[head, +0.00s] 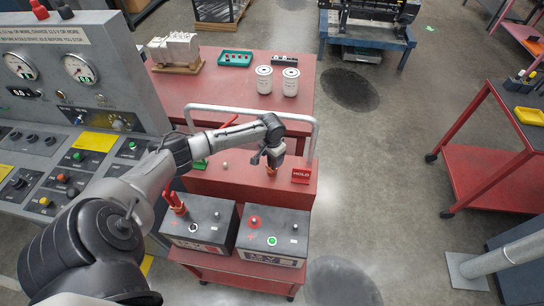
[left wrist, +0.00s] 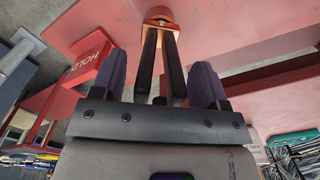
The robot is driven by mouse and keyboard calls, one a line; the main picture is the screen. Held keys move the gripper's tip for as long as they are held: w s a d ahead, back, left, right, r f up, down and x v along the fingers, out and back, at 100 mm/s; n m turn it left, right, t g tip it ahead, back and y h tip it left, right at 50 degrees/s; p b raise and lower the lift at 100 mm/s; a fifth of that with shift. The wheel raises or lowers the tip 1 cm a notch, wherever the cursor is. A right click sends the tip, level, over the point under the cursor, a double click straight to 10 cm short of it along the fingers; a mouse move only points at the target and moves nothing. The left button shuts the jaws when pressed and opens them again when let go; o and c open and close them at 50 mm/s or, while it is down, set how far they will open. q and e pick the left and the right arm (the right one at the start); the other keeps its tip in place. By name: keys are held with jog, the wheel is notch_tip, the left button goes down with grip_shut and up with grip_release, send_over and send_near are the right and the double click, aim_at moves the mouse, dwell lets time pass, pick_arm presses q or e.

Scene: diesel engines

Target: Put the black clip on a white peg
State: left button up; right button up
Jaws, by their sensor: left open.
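The black clip, with two black handles and a copper-coloured jaw, shows in the left wrist view (left wrist: 175,66). Its copper-coloured end (head: 271,170) shows just below my gripper in the head view, on the red ledge beside the red HOLD sign (head: 301,176). My left gripper (head: 267,155) is open. In the left wrist view its fingers (left wrist: 160,70) stand either side of the clip's handles, with gaps visible. A small round whitish knob (head: 225,166), possibly a white peg, is on the ledge left of the clip. My right gripper is not in view.
Two dark batteries (head: 271,236) stand on the cart's near end, with a red clip (head: 177,204) at the left one. A grey rail (head: 316,140) arches over the ledge.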

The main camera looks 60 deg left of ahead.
pick_arm(q)
notch_tip(320, 180, up, 14)
jog(key=shift+p, duration=0.4)
jog(key=shift+f, duration=0.1)
dwell(0.6)
